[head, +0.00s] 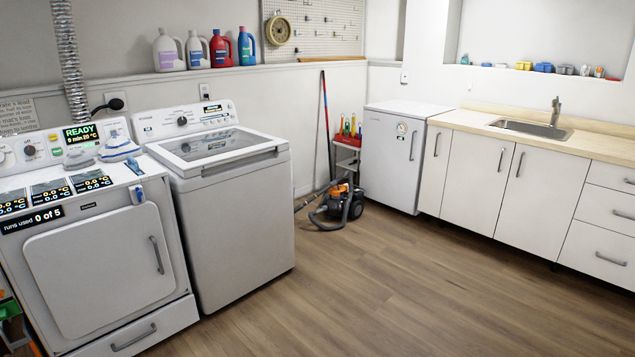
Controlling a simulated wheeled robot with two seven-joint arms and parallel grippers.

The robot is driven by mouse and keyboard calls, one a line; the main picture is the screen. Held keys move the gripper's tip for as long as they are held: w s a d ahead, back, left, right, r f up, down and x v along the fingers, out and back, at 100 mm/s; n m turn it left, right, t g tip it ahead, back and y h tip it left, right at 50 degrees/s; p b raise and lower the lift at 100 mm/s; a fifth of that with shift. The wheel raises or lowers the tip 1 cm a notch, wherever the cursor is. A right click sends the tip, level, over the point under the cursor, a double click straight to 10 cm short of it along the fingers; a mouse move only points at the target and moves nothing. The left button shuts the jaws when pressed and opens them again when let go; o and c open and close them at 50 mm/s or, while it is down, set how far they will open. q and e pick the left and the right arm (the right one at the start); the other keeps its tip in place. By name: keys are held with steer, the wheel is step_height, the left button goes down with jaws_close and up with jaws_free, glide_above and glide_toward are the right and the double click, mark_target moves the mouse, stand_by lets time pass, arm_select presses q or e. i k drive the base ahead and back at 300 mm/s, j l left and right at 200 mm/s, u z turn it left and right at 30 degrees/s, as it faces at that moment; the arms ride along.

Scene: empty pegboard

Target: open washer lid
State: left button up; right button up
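A white top-loading washer (238,222) stands at the left of the head view, just right of a white front-door machine. Its lid (217,148), with a glass window and a grey front edge, appears closed flat on top. A control panel with a dark knob (182,121) rises behind the lid. Neither of my grippers is in view.
A white front-door machine (95,268) with a green READY display (80,133) adjoins the washer; irons (119,149) sit on top. Detergent bottles (221,48) line the ledge behind. A vacuum (345,199) stands right of the washer. Wooden floor (400,290) in front is clear.

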mark_target(176, 153)
steer(key=i+l, duration=0.1)
steer(key=i, duration=2.65)
steer(key=j+u, duration=0.05)
steer(key=j, duration=0.05)
